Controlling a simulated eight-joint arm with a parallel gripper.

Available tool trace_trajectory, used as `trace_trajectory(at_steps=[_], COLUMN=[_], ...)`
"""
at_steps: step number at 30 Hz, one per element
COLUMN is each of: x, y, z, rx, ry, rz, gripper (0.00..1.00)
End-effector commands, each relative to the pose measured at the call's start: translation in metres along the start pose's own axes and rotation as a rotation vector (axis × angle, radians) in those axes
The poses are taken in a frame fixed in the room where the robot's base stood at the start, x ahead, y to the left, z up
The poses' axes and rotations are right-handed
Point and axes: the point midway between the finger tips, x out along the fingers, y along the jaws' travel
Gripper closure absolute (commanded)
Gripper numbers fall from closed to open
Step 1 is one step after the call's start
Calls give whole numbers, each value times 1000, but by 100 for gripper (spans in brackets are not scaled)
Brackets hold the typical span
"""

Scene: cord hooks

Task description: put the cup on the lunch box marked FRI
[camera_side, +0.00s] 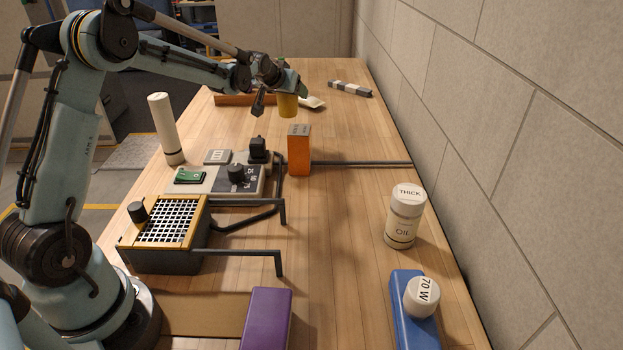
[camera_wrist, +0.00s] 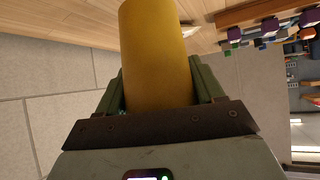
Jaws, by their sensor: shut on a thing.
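My gripper (camera_side: 288,88) is at the far part of the table in the side view, shut on a yellow cup (camera_side: 287,107). In the wrist view the cup (camera_wrist: 155,50) fills the space between my gripper's two green fingers (camera_wrist: 160,80). I cannot tell how far its base is above the table. No marking that reads FRI is legible. An orange box (camera_side: 299,155) stands nearer the camera than the cup, with small unreadable marking on top. A purple box (camera_side: 266,318) and a blue box (camera_side: 405,300) lie at the front.
A white cylinder (camera_side: 166,128) stands at the left, near a panel with a black knob (camera_side: 236,173). A grated box (camera_side: 168,222) and dark bars (camera_side: 245,253) lie in front. A THICK OIL jar (camera_side: 404,218) stands right, near the wall.

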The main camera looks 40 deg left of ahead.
Motion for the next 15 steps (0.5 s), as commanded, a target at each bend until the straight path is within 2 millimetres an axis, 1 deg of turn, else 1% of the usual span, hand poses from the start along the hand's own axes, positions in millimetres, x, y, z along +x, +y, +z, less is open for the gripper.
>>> trace_trajectory(at_steps=[1, 3, 8, 11, 15], x=[-6, -13, -23, -32, -48], y=[9, 16, 26, 28, 29], z=[-2, -4, -9, -18, -40], rx=[2, 1, 0, -1, -1], ry=[0, 0, 0, 0, 0], rz=[3, 2, 1, 0, -1], gripper=[67, 67, 67, 67, 67])
